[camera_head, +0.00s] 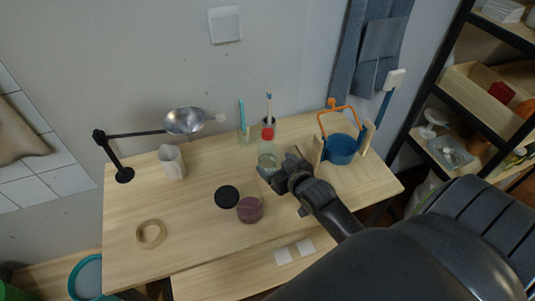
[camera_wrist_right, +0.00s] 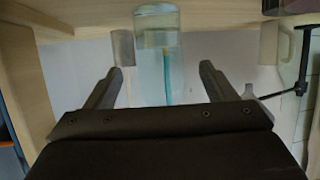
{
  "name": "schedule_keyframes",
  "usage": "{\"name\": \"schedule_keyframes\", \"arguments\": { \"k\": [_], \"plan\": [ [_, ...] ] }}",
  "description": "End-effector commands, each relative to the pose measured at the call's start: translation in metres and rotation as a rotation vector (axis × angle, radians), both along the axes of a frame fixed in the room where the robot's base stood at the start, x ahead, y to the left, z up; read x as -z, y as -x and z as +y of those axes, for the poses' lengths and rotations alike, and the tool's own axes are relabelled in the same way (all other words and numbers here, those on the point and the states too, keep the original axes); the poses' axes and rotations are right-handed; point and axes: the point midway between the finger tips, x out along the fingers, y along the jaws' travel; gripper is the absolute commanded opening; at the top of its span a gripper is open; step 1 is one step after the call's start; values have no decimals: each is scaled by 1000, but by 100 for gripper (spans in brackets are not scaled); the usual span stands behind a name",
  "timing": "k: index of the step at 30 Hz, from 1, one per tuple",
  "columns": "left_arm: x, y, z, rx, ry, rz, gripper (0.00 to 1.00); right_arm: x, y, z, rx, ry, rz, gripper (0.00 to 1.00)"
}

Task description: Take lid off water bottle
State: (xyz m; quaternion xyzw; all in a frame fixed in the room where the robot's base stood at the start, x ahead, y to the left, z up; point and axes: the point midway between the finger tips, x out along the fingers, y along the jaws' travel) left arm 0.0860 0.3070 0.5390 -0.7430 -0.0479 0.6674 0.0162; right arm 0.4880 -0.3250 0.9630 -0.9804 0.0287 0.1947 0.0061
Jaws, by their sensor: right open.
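The water bottle (camera_head: 267,161) is clear, with a red lid (camera_head: 268,134) on top, and stands upright on the wooden table. The wrist view appears upside down and shows a clear bottle body (camera_wrist_right: 157,42); no red lid shows there. My right gripper (camera_head: 272,180) is at the bottle's near right side, below lid height in the picture. Its open fingers (camera_wrist_right: 160,80) stand to either side of the bottle in the wrist view, with nothing held. I cannot tell whether the tips touch it. My left gripper is out of view.
A purple-filled jar (camera_head: 250,210) and black disc (camera_head: 227,196) lie in front. A blue pot (camera_head: 341,149) in a wooden holder stands right. Behind are brush holders (camera_head: 244,136); left are a white pitcher (camera_head: 172,162), lamp (camera_head: 124,175) and tape ring (camera_head: 151,234).

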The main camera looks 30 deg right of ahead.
Motion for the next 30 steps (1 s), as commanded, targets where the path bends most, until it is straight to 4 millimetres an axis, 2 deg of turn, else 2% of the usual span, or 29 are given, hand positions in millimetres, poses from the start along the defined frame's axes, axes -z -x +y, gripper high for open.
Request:
{"name": "schedule_keyframes", "arguments": {
  "k": [7, 13, 18, 29, 30],
  "plan": [
    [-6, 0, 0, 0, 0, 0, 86, 2, -12, -1, 0, 0, 1, 78],
    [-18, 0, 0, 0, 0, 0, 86, 5, -35, -2, 0, -1, 1, 78],
    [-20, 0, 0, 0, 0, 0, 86, 14, -50, -3, 0, -1, 0, 78],
    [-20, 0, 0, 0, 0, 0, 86, 17, -54, -3, 0, 0, 1, 78],
    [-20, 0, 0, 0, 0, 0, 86, 17, -54, -3, 0, 0, 1, 73]
  ]
}}
